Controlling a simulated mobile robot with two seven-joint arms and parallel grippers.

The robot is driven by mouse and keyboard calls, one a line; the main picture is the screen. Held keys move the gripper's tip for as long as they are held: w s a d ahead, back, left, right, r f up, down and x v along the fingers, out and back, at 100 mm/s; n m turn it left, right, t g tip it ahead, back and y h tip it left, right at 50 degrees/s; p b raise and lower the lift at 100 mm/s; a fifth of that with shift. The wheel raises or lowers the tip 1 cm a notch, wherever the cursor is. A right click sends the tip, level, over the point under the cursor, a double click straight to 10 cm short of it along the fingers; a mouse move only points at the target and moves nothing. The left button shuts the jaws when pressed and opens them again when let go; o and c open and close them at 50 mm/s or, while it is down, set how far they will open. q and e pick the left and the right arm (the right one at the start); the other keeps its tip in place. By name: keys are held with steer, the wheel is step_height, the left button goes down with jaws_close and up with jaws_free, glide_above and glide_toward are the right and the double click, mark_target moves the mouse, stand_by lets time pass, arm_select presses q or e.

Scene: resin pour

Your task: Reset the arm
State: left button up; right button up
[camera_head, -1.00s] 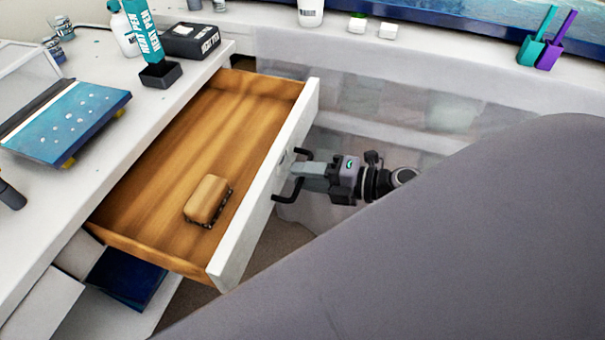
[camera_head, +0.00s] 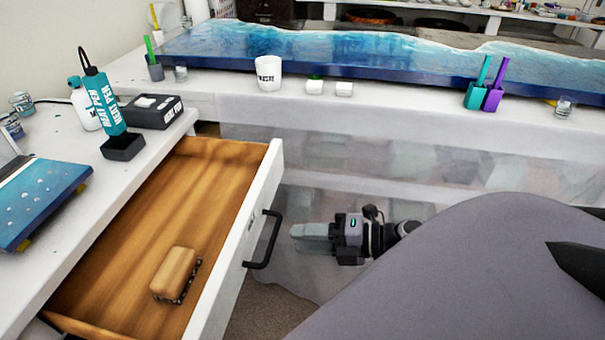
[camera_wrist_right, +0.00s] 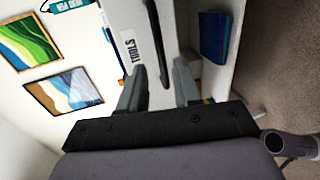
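My right gripper (camera_head: 297,238) is just right of the open drawer in the head view, clear of the black drawer handle (camera_head: 265,240). In the right wrist view its two grey fingers (camera_wrist_right: 158,92) are spread apart with nothing held between them. The handle (camera_wrist_right: 157,45) shows beyond the fingertips, on the white drawer front labelled TOOLS. The wooden drawer (camera_head: 165,220) is pulled out and holds a tan block-like brush (camera_head: 175,272) with dark bristles. My left gripper is not in view.
A heat pen (camera_head: 104,105) stands in a black holder on the left counter, beside a black box (camera_head: 152,112). The back counter holds a white cup (camera_head: 268,73), a teal holder (camera_head: 478,95), a purple holder (camera_head: 493,98) and a long blue resin slab (camera_head: 390,62).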

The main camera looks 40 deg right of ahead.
steer(key=s+a+f+m+g+h+p, duration=0.1)
steer(key=s+a+f+m+h+p, duration=0.1)
steer(key=m, duration=0.9)
steer(key=s+a+f+m+h+p, duration=0.2)
steer(key=s+a+f+m+h, duration=0.3)
steer(key=m, duration=0.7)
step_height(320, 180, down, 4)
steer(key=shift+s+a+r+g, duration=0.15)
steer(key=shift+a+g, duration=0.25)
steer(key=shift+a, duration=0.6)
